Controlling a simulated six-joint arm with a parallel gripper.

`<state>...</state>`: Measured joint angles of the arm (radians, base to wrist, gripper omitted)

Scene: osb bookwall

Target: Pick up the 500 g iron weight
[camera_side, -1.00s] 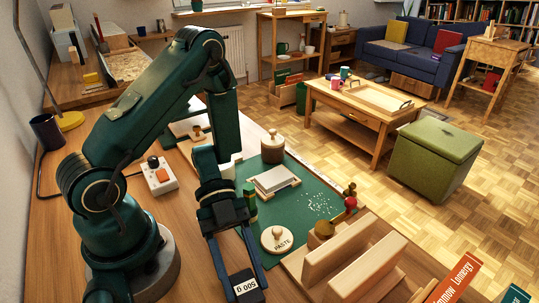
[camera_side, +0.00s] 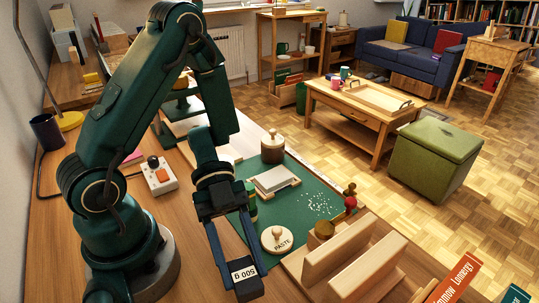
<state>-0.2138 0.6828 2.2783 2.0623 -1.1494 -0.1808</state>
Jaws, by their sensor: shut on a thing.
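The 500 g iron weight (camera_side: 249,290) is a dark block with a white label that reads 500 g and appears upside down. It is near the bottom of the side view. My gripper (camera_side: 238,277) is shut on it, with a long finger along its side. The weight appears to be held above the wooden bench, though its underside is out of clear sight.
A green mat (camera_side: 284,205) lies to the right, with a round PASTE lid (camera_side: 277,240), a block stack (camera_side: 274,180) and a lidded wooden pot (camera_side: 272,148). Upright wooden boards (camera_side: 345,245) stand right of the gripper. A switch box (camera_side: 159,175) sits left.

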